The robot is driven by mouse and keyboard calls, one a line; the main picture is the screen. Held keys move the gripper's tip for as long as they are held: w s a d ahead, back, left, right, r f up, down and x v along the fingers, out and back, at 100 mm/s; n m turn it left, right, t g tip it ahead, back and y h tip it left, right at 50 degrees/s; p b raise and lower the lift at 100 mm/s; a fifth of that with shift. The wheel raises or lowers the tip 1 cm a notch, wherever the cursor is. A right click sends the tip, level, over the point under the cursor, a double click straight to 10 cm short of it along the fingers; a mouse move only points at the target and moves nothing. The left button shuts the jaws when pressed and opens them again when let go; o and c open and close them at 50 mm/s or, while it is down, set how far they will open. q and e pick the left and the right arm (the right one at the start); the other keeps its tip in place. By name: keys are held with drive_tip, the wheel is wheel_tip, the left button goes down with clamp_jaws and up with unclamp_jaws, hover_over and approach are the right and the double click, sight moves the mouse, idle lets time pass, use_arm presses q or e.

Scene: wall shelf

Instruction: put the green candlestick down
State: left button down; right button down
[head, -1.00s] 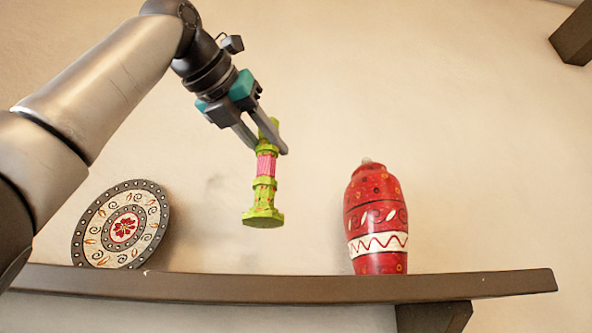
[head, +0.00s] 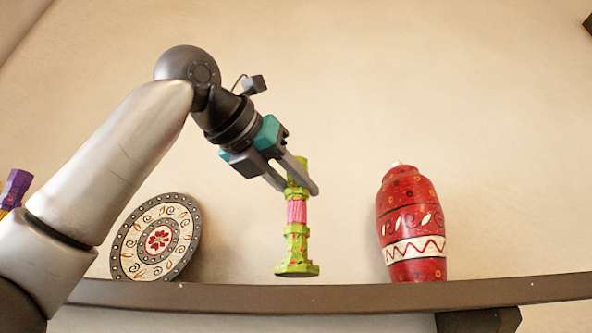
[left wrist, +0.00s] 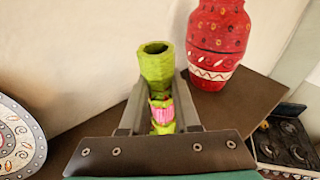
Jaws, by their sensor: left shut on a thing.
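The green candlestick (head: 297,242) has a pink middle band and stands upright in the grip of my left gripper (head: 302,185). My left gripper is shut on its upper part. Its base is just above the level of the shelf's front edge in the head view; I cannot tell whether it touches the shelf (head: 330,298). In the left wrist view the candlestick's open green top (left wrist: 155,62) shows between the fingers, and its base is hidden. My right gripper is not in view.
A patterned plate (head: 157,238) leans against the wall left of the candlestick. A red vase (head: 412,225) stands to the right. Shelf room lies between them. A purple object (head: 15,188) shows at the far left. A black stove-like thing (left wrist: 285,143) shows below the shelf.

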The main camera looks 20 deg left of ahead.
use_arm(q)
drive_tip(key=shift+f, duration=0.5)
drive_tip(key=shift+f+b, duration=0.4)
drive_tip(key=shift+f, duration=0.15)
drive_tip(key=c, duration=0.6)
unclamp_jaws()
drive_tip(key=shift+o, duration=0.2)
drive_tip(key=b+v, duration=0.1)
drive_tip(key=v, duration=1.4)
drive_tip(key=shift+s, duration=0.15)
